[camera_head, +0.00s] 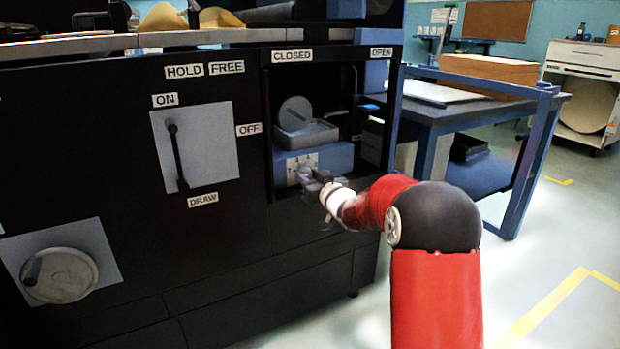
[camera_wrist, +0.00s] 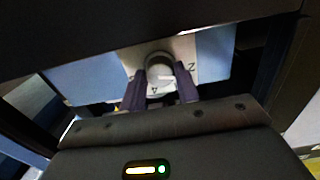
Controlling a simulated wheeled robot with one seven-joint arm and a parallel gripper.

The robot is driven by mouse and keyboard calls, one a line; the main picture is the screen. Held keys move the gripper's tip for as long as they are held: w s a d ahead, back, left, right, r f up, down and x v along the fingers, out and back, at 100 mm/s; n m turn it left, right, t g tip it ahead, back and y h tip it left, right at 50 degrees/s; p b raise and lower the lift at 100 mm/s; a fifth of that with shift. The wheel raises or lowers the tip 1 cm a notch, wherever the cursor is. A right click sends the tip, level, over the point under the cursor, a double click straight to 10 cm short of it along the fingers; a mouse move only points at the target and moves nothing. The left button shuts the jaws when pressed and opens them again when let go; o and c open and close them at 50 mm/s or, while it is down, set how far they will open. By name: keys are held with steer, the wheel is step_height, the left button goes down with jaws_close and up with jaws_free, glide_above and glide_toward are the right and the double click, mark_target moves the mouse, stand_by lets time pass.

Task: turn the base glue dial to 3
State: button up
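The base glue dial (camera_head: 304,172) is a small round knob on a pale numbered plate. The plate is on the front of a blue box in the open bay of the black machine. In the wrist view the grey knob (camera_wrist: 159,67) shows with a 2 to its right and what looks like a 4 below it; the other marks are hidden or too small to read. My gripper (camera_head: 310,180) reaches into the bay at the dial. In the wrist view its two dark fingers (camera_wrist: 161,78) flank the knob closely and appear shut on it.
A metal tray with a round lid (camera_head: 304,128) sits above the blue box. A lever (camera_head: 176,155) on a grey plate and a round handwheel (camera_head: 58,275) are to the left. A blue-framed table (camera_head: 470,110) stands right. Dark machine edges surround the bay closely.

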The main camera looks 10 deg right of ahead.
steer(key=c, duration=0.3)
steer(key=m+p, duration=0.3)
steer(key=m, duration=0.1)
steer(key=shift+r, duration=0.15)
steer(key=m+p, duration=0.3)
steer(key=m, duration=0.2)
steer(key=shift+m, duration=0.4)
steer(key=shift+p, duration=0.3)
steer(key=shift+f, duration=0.2)
steer(key=o, duration=1)
steer(key=shift+c, duration=0.2)
steer(key=shift+s, duration=0.1)
